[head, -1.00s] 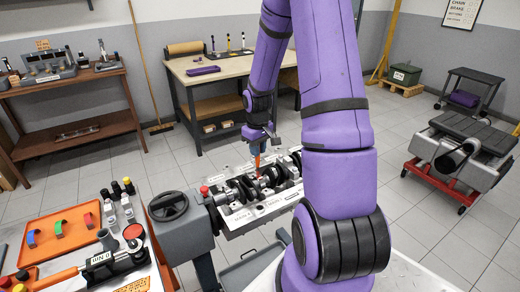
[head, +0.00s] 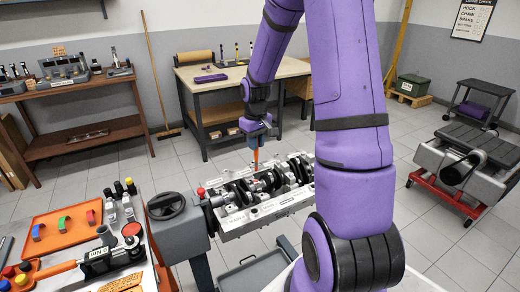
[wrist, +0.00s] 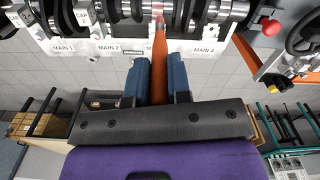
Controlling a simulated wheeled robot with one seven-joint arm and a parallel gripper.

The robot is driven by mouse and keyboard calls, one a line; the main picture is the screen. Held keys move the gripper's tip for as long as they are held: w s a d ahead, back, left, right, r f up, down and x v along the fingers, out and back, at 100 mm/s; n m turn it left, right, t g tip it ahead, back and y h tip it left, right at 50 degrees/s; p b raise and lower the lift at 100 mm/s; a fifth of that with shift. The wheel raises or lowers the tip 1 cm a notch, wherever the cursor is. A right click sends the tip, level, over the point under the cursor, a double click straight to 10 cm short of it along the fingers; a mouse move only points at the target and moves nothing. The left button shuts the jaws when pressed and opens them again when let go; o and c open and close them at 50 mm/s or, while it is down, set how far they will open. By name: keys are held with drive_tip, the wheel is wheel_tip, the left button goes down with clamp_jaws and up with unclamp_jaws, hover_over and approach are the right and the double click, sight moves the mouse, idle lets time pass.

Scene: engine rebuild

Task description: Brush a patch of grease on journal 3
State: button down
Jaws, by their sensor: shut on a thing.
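My gripper (wrist: 159,62) is shut on an orange-handled brush (wrist: 159,85); its blue fingers sit on either side of the handle. The brush also shows in the head view (head: 255,155), hanging below my gripper (head: 257,130) over the engine block (head: 240,222). The crankshaft (wrist: 205,12) lies along the block. In the wrist view the pale brush tip overlaps a shiny journal (wrist: 158,8) between the MAIN 2 and MAIN 4 labels. The brush covers the label there. I cannot tell whether the bristles touch, and no grease patch is clearly visible.
The block hangs on a grey engine stand (head: 180,228) with a red knob (head: 201,191). A side table at left holds an orange tray (head: 62,232), bottles and a torque tool (head: 98,262). A workbench (head: 215,72) stands behind.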

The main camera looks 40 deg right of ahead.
drive_tip(key=shift+r, duration=1)
drive_tip(key=shift+d, duration=0.35)
drive_tip(key=shift+f, duration=0.15)
